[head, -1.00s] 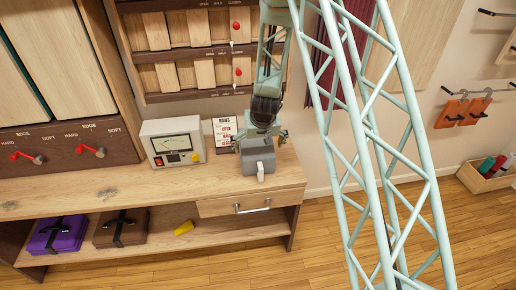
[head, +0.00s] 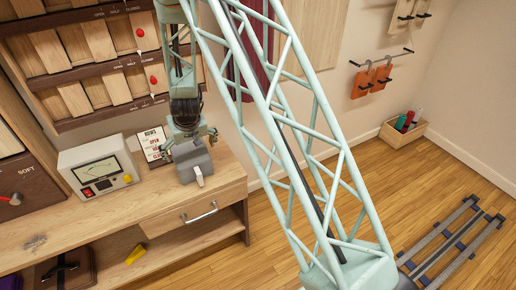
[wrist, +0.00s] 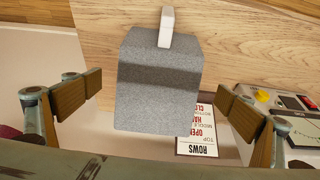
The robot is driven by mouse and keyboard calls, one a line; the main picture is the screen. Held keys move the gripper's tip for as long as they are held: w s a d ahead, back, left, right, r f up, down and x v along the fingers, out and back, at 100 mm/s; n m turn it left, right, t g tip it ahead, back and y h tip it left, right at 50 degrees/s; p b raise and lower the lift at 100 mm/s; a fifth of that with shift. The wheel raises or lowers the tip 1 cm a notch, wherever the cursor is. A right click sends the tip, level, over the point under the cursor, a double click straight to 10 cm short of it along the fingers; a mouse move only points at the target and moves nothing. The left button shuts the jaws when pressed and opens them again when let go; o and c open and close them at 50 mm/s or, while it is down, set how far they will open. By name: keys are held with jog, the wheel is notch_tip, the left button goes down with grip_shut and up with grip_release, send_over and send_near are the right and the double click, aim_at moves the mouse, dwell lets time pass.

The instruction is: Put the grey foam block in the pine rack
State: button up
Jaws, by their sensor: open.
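The grey foam block (head: 192,165) stands on the wooden bench (head: 225,178), near its right end, with a small white tab on it. My gripper (head: 190,147) is right above and around the block. In the wrist view, the block (wrist: 157,88) sits between my two open fingers, with a clear gap on each side, so it is not held. The tab (wrist: 166,27) shows at the block's top edge. No thing in view can be surely told as the pine rack; pale wooden slats in a dark frame (head: 90,55) hang on the wall.
A white meter box (head: 98,168) and a printed rows card (head: 153,145) stand left of the block, close to my gripper. A yellow piece (head: 136,254) lies on the lower shelf. A wooden crate with coloured rolls (head: 404,133) stands on the floor at the right wall.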

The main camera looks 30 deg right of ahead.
jog(key=s+a+r, duration=0.1)
jog(key=s+r, duration=0.6)
jog(key=r, duration=0.4)
jog(key=s+r+y, duration=0.1)
jog(key=s+r, duration=0.6)
jog(key=r, duration=0.3)
jog(key=s+a+r, duration=0.1)
jog(key=s+r, duration=0.6)
jog(key=r, duration=0.4)
jog(key=s+d+r, duration=0.1)
jog(key=s+r, duration=0.2)
jog(key=s, duration=0.8)
jog(key=s+d+r, duration=0.1)
jog(key=s+r, duration=0.3)
jog(key=s, duration=0.7)
jog(key=s+d+r, duration=0.1)
jog(key=s+r, duration=0.2)
jog(key=s, duration=0.8)
jog(key=shift+s+d+r+n+g+h, duration=0.2)
jog(key=shift+s+r+n+g+h, duration=0.1)
jog(key=shift+r+n+h, duration=0.1)
jog(key=shift+o, duration=0.4)
jog(key=shift+w, duration=0.1)
jog(key=shift+a+f, duration=0.1)
jog(key=shift+f, duration=0.05)
